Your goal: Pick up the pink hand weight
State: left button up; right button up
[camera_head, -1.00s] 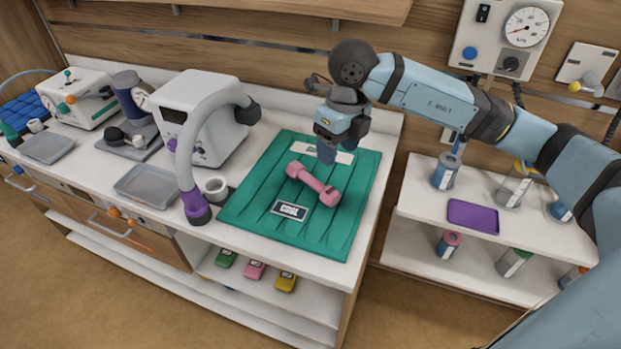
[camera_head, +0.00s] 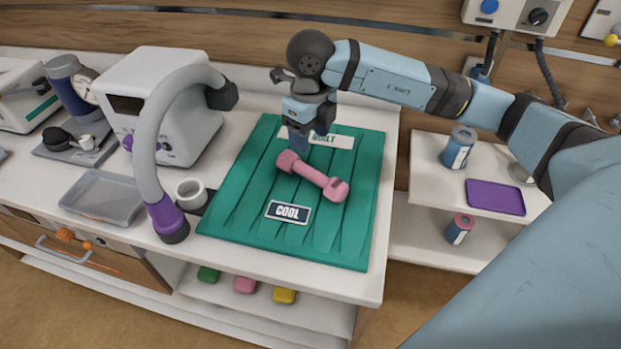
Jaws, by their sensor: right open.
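The pink hand weight (camera_head: 316,175) lies slantwise on the green ribbed mat (camera_head: 345,245), which carries a "COOL" label. My right gripper (camera_head: 299,145) is over the mat, pointing down, at the upper left end of the weight. Its fingers are at or just behind that end; I cannot tell whether they touch it. It is open and does not hold the weight. My left gripper is out of view.
A grey curved arm with a purple collar (camera_head: 165,215) and a white cup (camera_head: 190,193) stand left of the mat. A grey tray (camera_head: 103,198) is further left. At right, a lower shelf holds a purple tray (camera_head: 495,197) and canisters.

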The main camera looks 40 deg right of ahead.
aim_at(311, 170)
notch_tip(311, 170, down, 12)
jog(key=shift+d+r+p, duration=0.1)
jog(key=shift+d+p, duration=0.05)
jog(key=shift+p, duration=0.2)
grip_shut()
dwell(0.3)
